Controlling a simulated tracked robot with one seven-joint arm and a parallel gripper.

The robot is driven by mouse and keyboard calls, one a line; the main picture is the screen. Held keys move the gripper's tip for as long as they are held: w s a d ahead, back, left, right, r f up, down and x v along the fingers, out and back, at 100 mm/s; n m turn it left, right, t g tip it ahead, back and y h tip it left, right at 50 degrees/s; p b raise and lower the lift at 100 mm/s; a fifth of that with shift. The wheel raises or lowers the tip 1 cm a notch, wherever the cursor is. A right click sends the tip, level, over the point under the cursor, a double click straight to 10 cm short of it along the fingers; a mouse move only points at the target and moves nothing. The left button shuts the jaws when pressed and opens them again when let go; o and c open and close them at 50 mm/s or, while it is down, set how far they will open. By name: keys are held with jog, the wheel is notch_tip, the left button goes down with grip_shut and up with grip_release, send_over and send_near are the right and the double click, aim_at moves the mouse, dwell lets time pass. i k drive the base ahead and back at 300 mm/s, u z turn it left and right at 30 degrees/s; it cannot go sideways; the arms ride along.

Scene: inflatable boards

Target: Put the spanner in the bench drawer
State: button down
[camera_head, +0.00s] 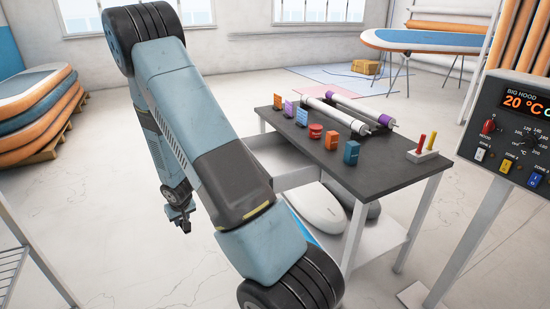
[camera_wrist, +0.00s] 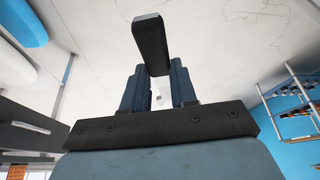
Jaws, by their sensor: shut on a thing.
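My gripper (camera_head: 183,224) hangs low over the floor, left of the bench (camera_head: 390,178) and apart from it. In the wrist view its blue fingers (camera_wrist: 157,88) are shut on a dark, straight bar (camera_wrist: 150,42) that sticks out past the tips. I cannot tell from its shape whether this bar is the spanner; no other spanner shows. The bench drawer (camera_head: 290,180) looks pulled out on the bench's left side, under the dark top. My arm partly hides it, and its inside shows only in part.
White rollers (camera_head: 335,116), small coloured containers (camera_head: 315,131) and a holder with red and yellow handles (camera_head: 423,155) stand on the bench. A control panel (camera_head: 510,130) is at right. Stacked boards (camera_head: 35,105) lie at left, a rack (camera_head: 20,255) at lower left. Floor around my gripper is clear.

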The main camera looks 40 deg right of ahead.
aim_at(283, 167)
jog(key=z, duration=0.05)
jog(key=i, duration=2.65)
jog(key=u, duration=1.3)
jog(key=i, duration=0.25)
jog(key=z, duration=0.1)
jog(key=k, duration=0.15)
jog(key=z, duration=2.6)
